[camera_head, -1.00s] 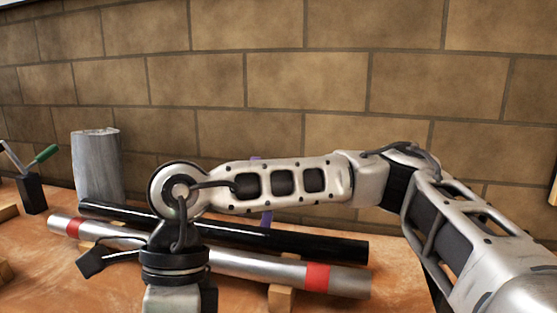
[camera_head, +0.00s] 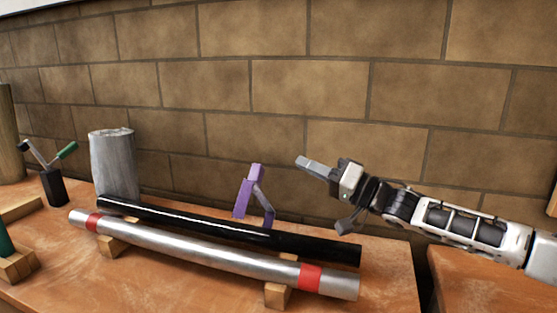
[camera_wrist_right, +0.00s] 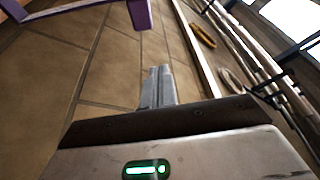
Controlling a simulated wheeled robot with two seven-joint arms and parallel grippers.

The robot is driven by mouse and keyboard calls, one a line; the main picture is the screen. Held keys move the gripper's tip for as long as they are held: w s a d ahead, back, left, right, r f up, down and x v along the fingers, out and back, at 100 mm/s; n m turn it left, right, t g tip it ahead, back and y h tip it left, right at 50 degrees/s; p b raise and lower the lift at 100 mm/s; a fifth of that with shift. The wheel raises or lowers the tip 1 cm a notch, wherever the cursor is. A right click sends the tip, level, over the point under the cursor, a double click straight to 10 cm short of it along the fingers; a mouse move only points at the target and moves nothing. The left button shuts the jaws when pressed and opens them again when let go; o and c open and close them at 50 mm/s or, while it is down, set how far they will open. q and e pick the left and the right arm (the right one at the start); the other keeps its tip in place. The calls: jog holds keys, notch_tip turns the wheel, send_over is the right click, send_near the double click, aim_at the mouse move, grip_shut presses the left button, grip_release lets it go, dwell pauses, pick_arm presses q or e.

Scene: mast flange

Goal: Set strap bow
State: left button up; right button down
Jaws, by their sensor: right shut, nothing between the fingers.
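A purple bow-shaped piece (camera_head: 250,193), likely the strap bow, stands upright behind the two pipes in the head view. Part of a purple piece (camera_wrist_right: 140,14) also shows at the top left of the right wrist view. A silver pipe (camera_head: 190,247) with two red bands and a black pipe (camera_head: 225,229) lie side by side. My right gripper (camera_head: 303,161) is shut and empty, in the air to the right of the purple piece and apart from it. Its closed fingers show in the right wrist view (camera_wrist_right: 157,85). My left gripper is not in view.
The silver pipe lies on wooden blocks (camera_head: 278,294) on an orange-brown bench (camera_head: 150,285). A grey cylinder (camera_head: 113,163) and a black holder with tools (camera_head: 55,187) stand at the left. A brick wall (camera_head: 300,90) is behind.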

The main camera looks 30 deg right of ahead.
pick_arm(q)
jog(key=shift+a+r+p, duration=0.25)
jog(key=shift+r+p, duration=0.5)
jog(key=shift+p, duration=0.9)
pick_arm(e)
jog(key=w+a+m+h, duration=0.1)
jog(key=w+a, duration=0.4)
jog(key=w, duration=0.1)
jog(key=shift+w+f+m, duration=0.4)
jog(key=shift+f, duration=0.05)
jog(key=shift+a, duration=0.1)
